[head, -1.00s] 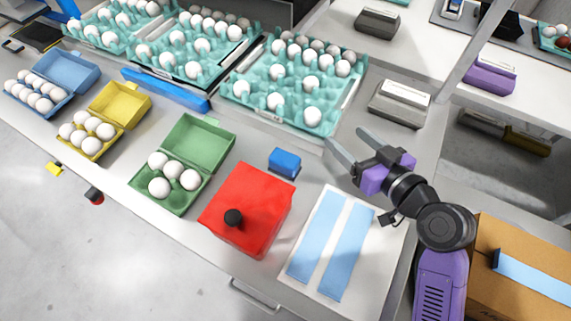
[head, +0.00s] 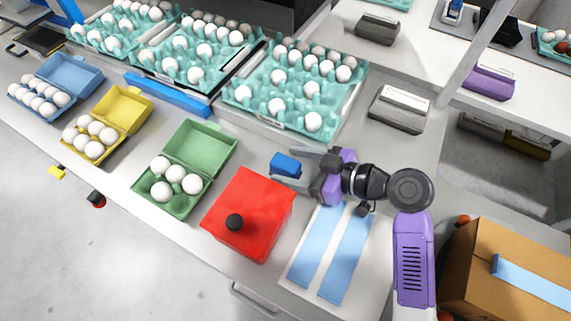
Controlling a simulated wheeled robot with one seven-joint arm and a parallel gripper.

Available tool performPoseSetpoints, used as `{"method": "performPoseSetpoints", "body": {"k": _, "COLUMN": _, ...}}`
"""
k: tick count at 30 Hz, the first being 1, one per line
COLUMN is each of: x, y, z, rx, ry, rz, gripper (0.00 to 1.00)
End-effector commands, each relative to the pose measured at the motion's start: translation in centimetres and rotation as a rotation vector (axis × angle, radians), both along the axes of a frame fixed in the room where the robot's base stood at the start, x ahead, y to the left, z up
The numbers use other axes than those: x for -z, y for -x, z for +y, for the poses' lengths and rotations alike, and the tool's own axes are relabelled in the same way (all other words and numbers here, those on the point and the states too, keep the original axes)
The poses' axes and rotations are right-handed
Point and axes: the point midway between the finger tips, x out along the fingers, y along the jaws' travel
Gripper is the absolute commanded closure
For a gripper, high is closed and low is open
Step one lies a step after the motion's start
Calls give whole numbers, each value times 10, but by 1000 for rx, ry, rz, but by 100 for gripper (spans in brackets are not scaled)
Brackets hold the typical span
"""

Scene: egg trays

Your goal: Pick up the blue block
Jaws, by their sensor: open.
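The small blue block (head: 285,164) sits on the white table, just beyond the red box and in front of the right egg tray. My gripper (head: 290,166) reaches in from the right, with one grey finger on the far side of the block and one on the near side. The block lies between or just at the fingertips, and part of its right side is covered by them. The jaws are open. I cannot tell whether either finger touches the block.
A red box with a black knob (head: 249,205) stands close in front of the block. The green egg carton (head: 216,150) is to its left, and the teal egg tray (head: 238,100) is behind. A white panel with blue stripes (head: 300,278) lies at the near right.

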Motion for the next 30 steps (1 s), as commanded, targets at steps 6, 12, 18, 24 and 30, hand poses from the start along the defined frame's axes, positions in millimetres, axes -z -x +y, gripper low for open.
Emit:
{"method": "performPoseSetpoints", "body": {"k": 6, "x": 7, "y": -10, "z": 14, "rx": 1, "ry": 0, "rz": 0, "gripper": 35}}
{"method": "performPoseSetpoints", "body": {"k": 12, "x": 8, "y": -11, "z": 15, "rx": 2, "ry": 0, "rz": -1, "gripper": 35}}
{"method": "performPoseSetpoints", "body": {"k": 18, "x": 8, "y": -10, "z": 15, "rx": 2, "ry": 0, "rz": 0, "gripper": 70}}
{"method": "performPoseSetpoints", "body": {"k": 24, "x": 8, "y": -10, "z": 15, "rx": 2, "ry": -1, "rz": 0, "gripper": 100}}
{"method": "performPoseSetpoints", "body": {"k": 30, "x": 7, "y": -10, "z": 15, "rx": 2, "ry": 0, "rz": -1, "gripper": 100}}
